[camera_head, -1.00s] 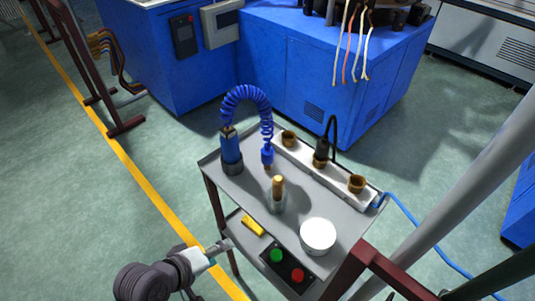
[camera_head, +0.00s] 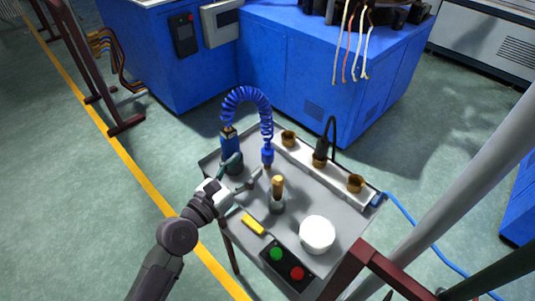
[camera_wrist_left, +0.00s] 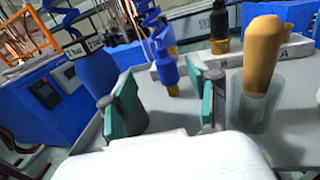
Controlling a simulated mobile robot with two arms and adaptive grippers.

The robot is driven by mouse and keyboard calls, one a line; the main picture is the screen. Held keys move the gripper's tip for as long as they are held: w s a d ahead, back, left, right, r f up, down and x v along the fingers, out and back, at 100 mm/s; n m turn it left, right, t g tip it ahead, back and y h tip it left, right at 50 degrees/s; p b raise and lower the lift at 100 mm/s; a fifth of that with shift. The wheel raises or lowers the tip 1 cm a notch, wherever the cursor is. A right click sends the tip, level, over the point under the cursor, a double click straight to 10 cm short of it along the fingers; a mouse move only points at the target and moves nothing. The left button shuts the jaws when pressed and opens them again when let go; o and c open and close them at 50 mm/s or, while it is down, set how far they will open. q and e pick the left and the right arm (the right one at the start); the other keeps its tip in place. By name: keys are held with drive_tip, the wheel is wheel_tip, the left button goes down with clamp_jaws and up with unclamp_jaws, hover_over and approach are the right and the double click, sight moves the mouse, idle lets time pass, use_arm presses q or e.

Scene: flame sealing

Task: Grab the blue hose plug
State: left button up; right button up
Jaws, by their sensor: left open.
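The blue hose plug (camera_head: 267,155) hangs at the end of a coiled blue hose (camera_head: 245,92), above the grey cart top. It also shows in the left wrist view (camera_wrist_left: 168,72), with a brass-coloured lower end. My left gripper (camera_head: 244,170) reaches over the cart's left edge, open and empty, with the plug a little beyond its fingertips. In the left wrist view its teal-padded fingers (camera_wrist_left: 167,102) are spread, and the plug appears between them but farther off. My right gripper is not in view.
A blue cylinder (camera_head: 229,146) stands close by the left finger. A wooden-handled tool in a clear cup (camera_head: 278,196) stands right of the gripper. A white rail with brown sockets (camera_head: 346,190) lies behind. A white round container (camera_head: 317,235) and button box (camera_head: 287,262) are nearer.

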sight(266, 149)
use_arm(q)
drive_tip(key=x, duration=0.4)
drive_tip(key=shift+w+d+p, duration=0.3)
drive_tip(key=x, duration=0.4)
drive_tip(key=shift+w+d+f+p, duration=0.1)
drive_tip(key=shift+d+f+p, duration=0.1)
drive_tip(key=shift+d+p, duration=0.1)
drive_tip(key=shift+a, duration=0.1)
drive_tip(key=shift+c, duration=0.2)
drive_tip(key=shift+r, duration=0.1)
clamp_jaws()
